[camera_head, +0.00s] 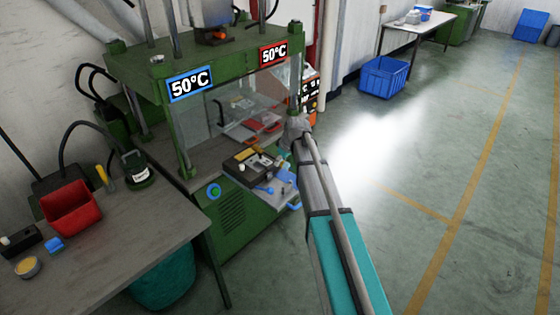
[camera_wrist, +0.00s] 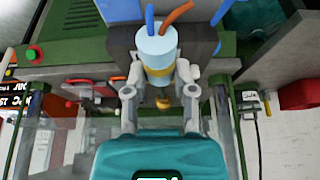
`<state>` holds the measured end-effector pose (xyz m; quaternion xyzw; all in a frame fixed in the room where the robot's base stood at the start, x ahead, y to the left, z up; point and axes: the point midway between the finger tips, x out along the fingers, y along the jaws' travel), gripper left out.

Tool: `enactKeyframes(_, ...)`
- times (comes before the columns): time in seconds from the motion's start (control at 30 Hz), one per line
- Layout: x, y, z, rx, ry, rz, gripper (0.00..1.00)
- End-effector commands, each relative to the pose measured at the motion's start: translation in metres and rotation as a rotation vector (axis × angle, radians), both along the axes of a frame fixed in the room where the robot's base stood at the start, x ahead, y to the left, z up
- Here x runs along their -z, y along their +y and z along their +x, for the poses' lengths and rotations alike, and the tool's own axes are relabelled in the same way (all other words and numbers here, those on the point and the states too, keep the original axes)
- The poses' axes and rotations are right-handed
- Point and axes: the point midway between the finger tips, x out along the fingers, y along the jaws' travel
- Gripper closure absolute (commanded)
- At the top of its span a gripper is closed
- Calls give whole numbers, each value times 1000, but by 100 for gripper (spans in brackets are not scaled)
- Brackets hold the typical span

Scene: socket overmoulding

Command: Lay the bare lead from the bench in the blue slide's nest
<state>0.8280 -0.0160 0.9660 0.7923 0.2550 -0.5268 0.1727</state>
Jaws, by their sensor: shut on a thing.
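My gripper (camera_wrist: 160,88) shows in the wrist view, its two grey fingers shut on the bare lead (camera_wrist: 156,46). The lead is a light blue cylinder with a yellow band and a brass end, and a blue and an orange wire leave its other end. A dark block (camera_wrist: 121,42) lies behind the lead in the wrist view. In the head view a dark block (camera_head: 240,168) with blue parts beside it stands at the front of the green press, below my gripper. I cannot make out the blue slide's nest clearly, or whether the lead touches it.
The green press (camera_head: 235,225) has clear guards and uprights around its bed, with a red part (camera_head: 262,124) inside. The bench (camera_head: 110,245) at left bears a red bin (camera_head: 70,208) and small items. A blue crate (camera_head: 384,77) stands on open floor at the back.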

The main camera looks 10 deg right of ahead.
Motion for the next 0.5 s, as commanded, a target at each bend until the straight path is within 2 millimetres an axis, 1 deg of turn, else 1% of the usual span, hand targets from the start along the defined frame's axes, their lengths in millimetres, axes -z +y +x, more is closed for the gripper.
enactKeyframes(0.5,26,1,0,-1,0,0,100)
